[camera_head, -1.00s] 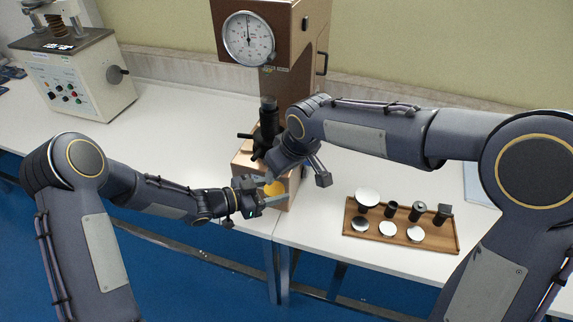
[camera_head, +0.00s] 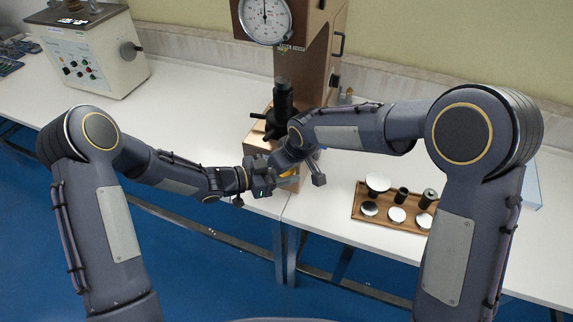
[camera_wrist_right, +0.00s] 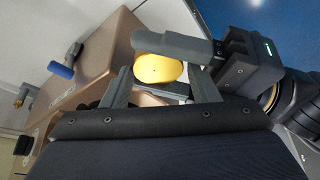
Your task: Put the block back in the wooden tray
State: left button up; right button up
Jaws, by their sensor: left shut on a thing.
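The block is a round yellow piece (camera_wrist_right: 158,70), seen face-on in the right wrist view. In the head view only a sliver of it (camera_head: 288,175) shows between the grippers. My left gripper (camera_head: 284,182) is shut on it, in front of the tester's base. A finger of the left gripper crosses just above the block in the wrist view. My right gripper (camera_wrist_right: 163,80) is open, its fingers on either side of the block with gaps. The wooden tray (camera_head: 385,225) is on the table to the right, holding discs and dark cylinders; my right arm hides its right end.
The brown hardness tester (camera_head: 312,60) with a dial stands right behind the grippers, its black spindle (camera_head: 282,105) close to them. A cream machine (camera_head: 90,60) stands at the back left. The white table (camera_head: 190,95) is clear between them.

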jog(key=shift+a, duration=0.1)
jog(key=c, duration=0.7)
pick_arm(q)
jog(key=o, duration=0.9)
pick_arm(e)
jog(key=shift+c, duration=0.5)
pick_arm(q)
jog(key=o, duration=0.4)
jog(key=shift+a, duration=0.1)
